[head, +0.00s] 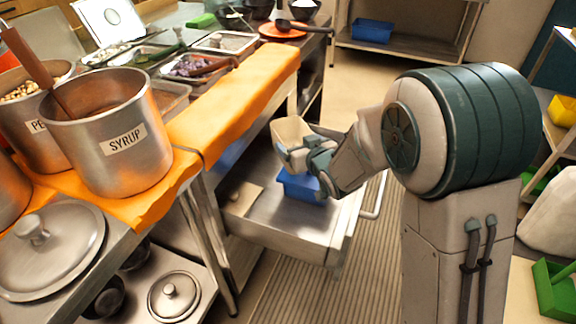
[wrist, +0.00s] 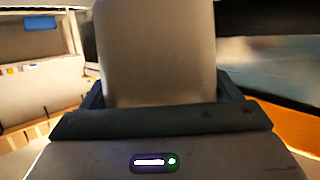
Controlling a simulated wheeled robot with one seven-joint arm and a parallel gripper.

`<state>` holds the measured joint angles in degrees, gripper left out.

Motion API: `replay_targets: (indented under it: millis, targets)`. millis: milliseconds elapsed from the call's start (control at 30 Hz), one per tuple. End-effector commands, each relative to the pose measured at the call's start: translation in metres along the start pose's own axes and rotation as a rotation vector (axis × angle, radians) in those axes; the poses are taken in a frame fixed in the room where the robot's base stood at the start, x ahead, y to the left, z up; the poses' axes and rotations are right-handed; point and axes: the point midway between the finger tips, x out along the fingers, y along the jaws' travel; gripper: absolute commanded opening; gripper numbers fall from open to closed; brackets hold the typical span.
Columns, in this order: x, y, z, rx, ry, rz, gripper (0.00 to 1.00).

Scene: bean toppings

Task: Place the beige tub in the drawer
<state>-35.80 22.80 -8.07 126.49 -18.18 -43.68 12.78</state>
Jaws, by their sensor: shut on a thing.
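The beige tub (head: 290,131) is held in my gripper (head: 304,150), above the open drawer. In the wrist view the tub (wrist: 156,50) fills the middle, between the two fingers of my gripper (wrist: 158,98). The gripper is shut on it. The drawer (head: 285,222) is pulled out below the counter; its metal floor shows. A blue tub (head: 300,186) is in the drawer, under and just right of the held tub. A flat beige item (head: 242,198) lies at the drawer's left part. My gripper hides part of the beige tub's lower right side.
The counter with the orange cloth (head: 235,100) and the syrup pot (head: 108,135) stands left of the drawer. The front of the drawer floor is bare. A ridged mat (head: 290,295) covers the floor below. A shelf with a blue bin (head: 371,31) stands at the back.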

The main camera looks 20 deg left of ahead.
Motion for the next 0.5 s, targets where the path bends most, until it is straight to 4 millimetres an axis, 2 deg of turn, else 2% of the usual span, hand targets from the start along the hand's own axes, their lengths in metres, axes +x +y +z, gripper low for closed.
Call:
replay_targets:
  millis: [33, 200, 367, 500]
  targets:
    - [0.005, -0.010, 0.006, -0.002, -0.001, -0.003, 0.39]
    - [0.013, -0.025, 0.013, -0.001, 0.000, -0.001, 0.39]
    - [0.017, -0.027, 0.021, -0.001, -0.001, 0.001, 0.39]
    - [0.023, -0.028, 0.042, -0.002, -0.003, 0.001, 0.39]
